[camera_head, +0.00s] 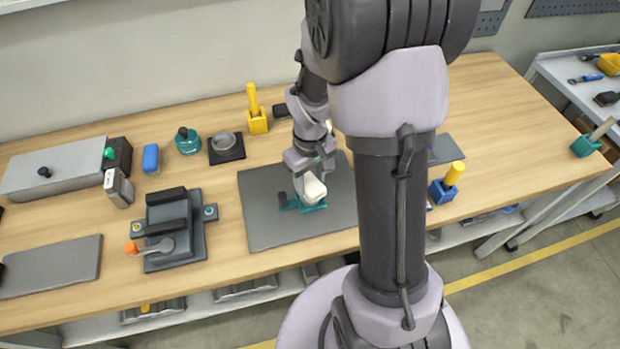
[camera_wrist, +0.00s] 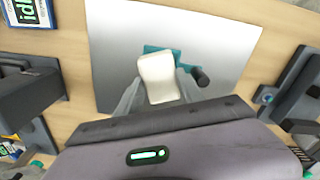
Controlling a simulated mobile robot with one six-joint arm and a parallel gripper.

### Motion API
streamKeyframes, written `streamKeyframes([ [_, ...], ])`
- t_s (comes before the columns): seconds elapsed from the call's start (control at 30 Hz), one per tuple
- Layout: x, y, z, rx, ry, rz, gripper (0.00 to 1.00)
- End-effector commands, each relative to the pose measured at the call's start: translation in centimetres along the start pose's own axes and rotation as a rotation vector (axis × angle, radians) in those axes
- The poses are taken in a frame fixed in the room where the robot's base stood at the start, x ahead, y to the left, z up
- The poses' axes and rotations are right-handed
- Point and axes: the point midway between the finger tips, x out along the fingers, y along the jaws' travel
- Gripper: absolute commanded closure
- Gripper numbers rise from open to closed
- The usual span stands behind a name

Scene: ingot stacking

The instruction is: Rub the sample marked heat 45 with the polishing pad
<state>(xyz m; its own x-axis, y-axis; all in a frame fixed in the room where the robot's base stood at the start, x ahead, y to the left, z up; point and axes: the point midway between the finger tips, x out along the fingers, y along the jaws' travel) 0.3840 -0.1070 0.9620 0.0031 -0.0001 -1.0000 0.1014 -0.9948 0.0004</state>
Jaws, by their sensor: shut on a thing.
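My gripper (camera_head: 308,176) is shut on a white block-shaped pad (camera_head: 314,189), which looks like the polishing pad. In the wrist view the pad (camera_wrist: 158,78) sits between my two fingers (camera_wrist: 158,92). The pad is over a teal holder (camera_head: 309,206) with a dark knob, and the holder also shows behind the pad in the wrist view (camera_wrist: 152,49). I cannot tell whether the pad touches what is under it. No sample marked heat 45 can be made out; the pad hides the middle of the holder.
The holder stands on a grey mat (camera_head: 262,222). Left of it is a dark clamp-like fixture (camera_head: 172,232) with an orange-tipped lever. Yellow (camera_head: 257,122) and blue (camera_head: 440,191) holders with yellow handles stand nearby.

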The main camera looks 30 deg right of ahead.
Motion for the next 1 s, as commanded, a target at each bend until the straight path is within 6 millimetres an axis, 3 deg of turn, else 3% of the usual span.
streamKeyframes([
  [0.83,1.6,0.0,0.0,0.0,0.0,0.0,0.98],
  [1.0,1.4,0.0,0.9,0.001,0.0,0.0,0.98],
])
